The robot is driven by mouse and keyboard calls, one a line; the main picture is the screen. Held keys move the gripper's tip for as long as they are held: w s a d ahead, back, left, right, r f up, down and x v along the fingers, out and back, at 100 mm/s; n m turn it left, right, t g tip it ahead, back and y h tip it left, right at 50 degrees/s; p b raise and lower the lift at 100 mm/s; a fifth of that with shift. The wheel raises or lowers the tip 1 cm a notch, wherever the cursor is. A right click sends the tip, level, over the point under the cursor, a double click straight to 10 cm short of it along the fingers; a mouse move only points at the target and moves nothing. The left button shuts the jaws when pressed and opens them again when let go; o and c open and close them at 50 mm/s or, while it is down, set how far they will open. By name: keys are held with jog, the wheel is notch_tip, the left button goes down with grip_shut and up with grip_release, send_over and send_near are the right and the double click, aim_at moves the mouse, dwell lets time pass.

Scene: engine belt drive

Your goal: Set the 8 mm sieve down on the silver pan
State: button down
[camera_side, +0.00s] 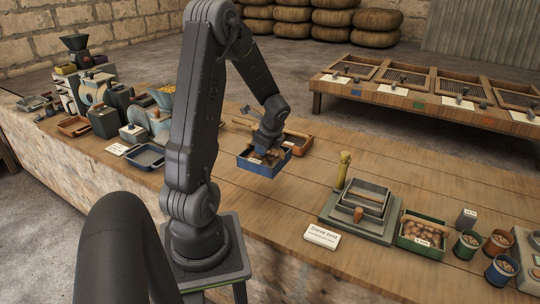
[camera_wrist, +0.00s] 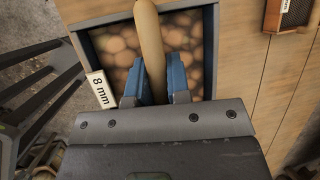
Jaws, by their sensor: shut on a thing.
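My gripper (camera_side: 270,148) is shut on a pale wooden handle (camera_wrist: 148,35) that runs across the 8 mm sieve. The sieve is a square, blue-sided box (camera_side: 259,166) in the side view, directly below my gripper. In the wrist view my blue fingertips (camera_wrist: 158,82) close on the handle, with brown round pieces (camera_wrist: 118,60) inside the sieve below. A white "8 mm" tag (camera_wrist: 101,90) is on its left side. I cannot tell whether its underside touches the table. A stack of grey square trays (camera_side: 363,197) stands on a grey base, probably the silver pan.
An orange-brown tray (camera_side: 299,145) is close to the sieve's right. Beside the grey stack are a yellowish upright thing (camera_side: 342,172), a white sign (camera_side: 322,236) and a green box of brown pieces (camera_side: 422,235). Bare table lies between sieve and stack. A blue-grey tray (camera_side: 146,157) is left.

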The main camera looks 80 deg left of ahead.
notch_tip(320, 180, up, 7)
jog(key=shift+w+f, duration=0.1)
jog(key=shift+w, duration=0.05)
jog(key=w+d, duration=0.2)
jog(key=w, duration=1.1)
jog(key=w+d, duration=1.3)
jog(key=w, duration=0.3)
jog(key=shift+w+d+f, duration=0.1)
jog(key=shift+d+f, duration=0.05)
jog(key=shift+f, duration=1.65)
jog(key=shift+s+d+f, duration=0.1)
jog(key=shift+d+f, duration=0.05)
jog(key=shift+f, duration=1.6)
jog(key=shift+w+d+f, duration=0.1)
jog(key=shift+d+f, duration=0.05)
jog(key=shift+f, duration=1.65)
jog(key=shift+f, duration=0.35)
jog(key=shift+f, duration=0.3)
jog(key=shift+f, duration=0.35)
